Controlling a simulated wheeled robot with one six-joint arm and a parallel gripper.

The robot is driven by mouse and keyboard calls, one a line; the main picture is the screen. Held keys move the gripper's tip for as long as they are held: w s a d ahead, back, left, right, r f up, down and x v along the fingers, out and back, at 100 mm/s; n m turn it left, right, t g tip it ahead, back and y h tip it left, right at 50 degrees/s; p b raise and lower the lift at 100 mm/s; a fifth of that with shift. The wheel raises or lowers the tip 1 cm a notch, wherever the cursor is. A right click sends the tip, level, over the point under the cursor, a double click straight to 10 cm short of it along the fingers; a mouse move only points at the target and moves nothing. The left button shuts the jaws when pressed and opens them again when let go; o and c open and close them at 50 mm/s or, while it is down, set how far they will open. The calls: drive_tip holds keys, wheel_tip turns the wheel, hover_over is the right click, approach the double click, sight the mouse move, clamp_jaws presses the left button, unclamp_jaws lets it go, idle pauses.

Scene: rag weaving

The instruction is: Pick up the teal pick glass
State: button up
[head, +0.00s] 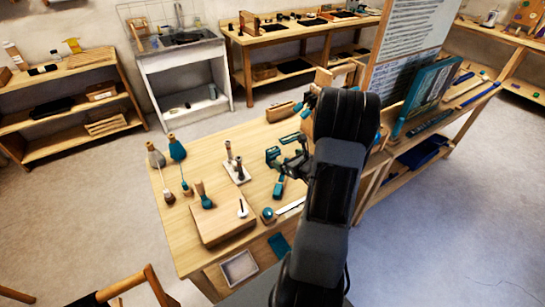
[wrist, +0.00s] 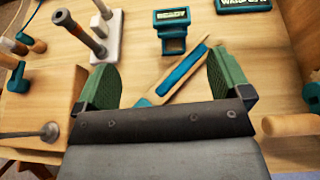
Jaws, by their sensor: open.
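A small teal piece with a square frame and dark opening (wrist: 173,42), which looks like the pick glass, stands on the wooden bench just beyond my gripper (wrist: 178,82) in the wrist view. In the head view the teal piece (head: 272,155) is left of my gripper, partly hidden. My gripper is open and empty, fingers wide apart. A teal and wooden tool (wrist: 182,74) lies diagonally between the fingers in the picture, below them.
A white stand (wrist: 105,45) with upright posts is at the left. A wooden block (head: 222,222) lies nearer the bench's front left. Another teal sign (wrist: 243,4) is at the upper right, and a wooden cylinder (wrist: 290,125) lies at the right. The bench is cluttered.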

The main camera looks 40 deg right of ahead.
drive_tip(key=p, duration=0.1)
approach(273, 150)
drive_tip(key=w, duration=0.1)
drive_tip(key=w+f, duration=0.1)
drive_tip(key=w, duration=0.1)
drive_tip(key=shift+w+f+m+h, duration=0.1)
drive_tip(key=shift+w+m+h, duration=0.1)
drive_tip(key=shift+m+h, duration=0.15)
drive_tip(key=shift+p+x, duration=1)
drive_tip(key=shift+x, duration=2.1)
drive_tip(key=shift+f, duration=0.1)
drive_tip(key=shift+s, duration=0.1)
drive_tip(key=shift+c, duration=0.4)
drive_tip(key=c, duration=1.2)
